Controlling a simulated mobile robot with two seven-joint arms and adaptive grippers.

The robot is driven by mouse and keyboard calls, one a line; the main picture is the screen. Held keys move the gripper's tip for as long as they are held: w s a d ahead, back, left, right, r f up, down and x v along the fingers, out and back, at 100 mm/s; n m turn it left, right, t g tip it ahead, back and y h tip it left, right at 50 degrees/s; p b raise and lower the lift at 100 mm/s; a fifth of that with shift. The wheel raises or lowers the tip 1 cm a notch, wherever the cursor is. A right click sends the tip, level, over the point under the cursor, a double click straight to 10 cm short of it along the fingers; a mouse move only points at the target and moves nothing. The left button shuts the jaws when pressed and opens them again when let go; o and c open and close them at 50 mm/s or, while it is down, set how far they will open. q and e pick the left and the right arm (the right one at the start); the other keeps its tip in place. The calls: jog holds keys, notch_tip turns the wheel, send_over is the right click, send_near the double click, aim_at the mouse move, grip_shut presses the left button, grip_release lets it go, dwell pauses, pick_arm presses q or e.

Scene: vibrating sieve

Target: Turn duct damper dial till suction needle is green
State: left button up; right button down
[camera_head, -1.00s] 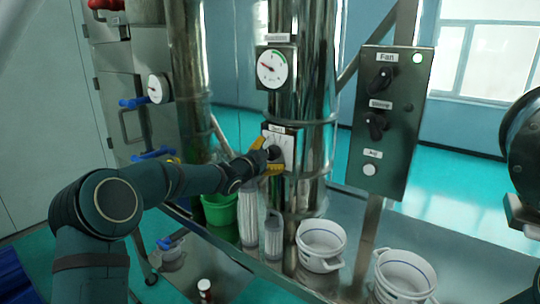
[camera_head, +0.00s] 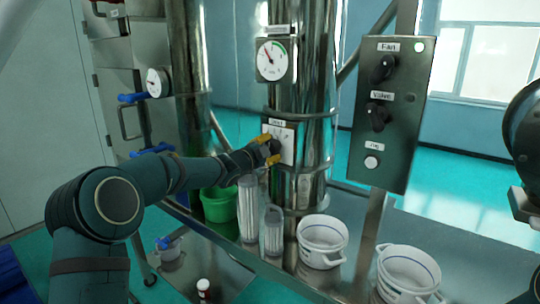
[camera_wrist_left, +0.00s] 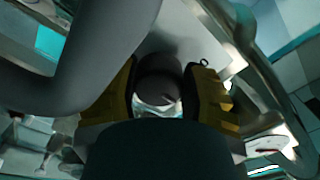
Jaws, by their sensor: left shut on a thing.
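The suction gauge (camera_head: 272,60) is a white round dial on the shiny duct. Its needle points to the upper left, and the green band lies at the upper right, apart from the needle. Below it, a white plate (camera_head: 287,150) with printed lines carries the dark damper dial (camera_head: 274,146). My left gripper (camera_head: 268,150), with yellow fingers, is shut on this dial. In the left wrist view the round dark dial (camera_wrist_left: 158,78) sits between the yellow fingers. The dial's exact pointer position is mostly hidden. My right gripper is not in view.
A control panel (camera_head: 386,140) with Fan and Valve knobs stands to the right of the duct. White buckets (camera_head: 322,243), a green bucket (camera_head: 219,207) and grey ribbed cylinders (camera_head: 248,205) stand below. Another gauge (camera_head: 154,82) and blue handles are at left.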

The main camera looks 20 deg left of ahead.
pick_arm(q)
jog(key=shift+m+b, duration=0.85)
jog(key=shift+m, duration=0.45)
jog(key=o, duration=1.2)
jog(key=v, duration=1.2)
jog(key=shift+r, duration=0.1)
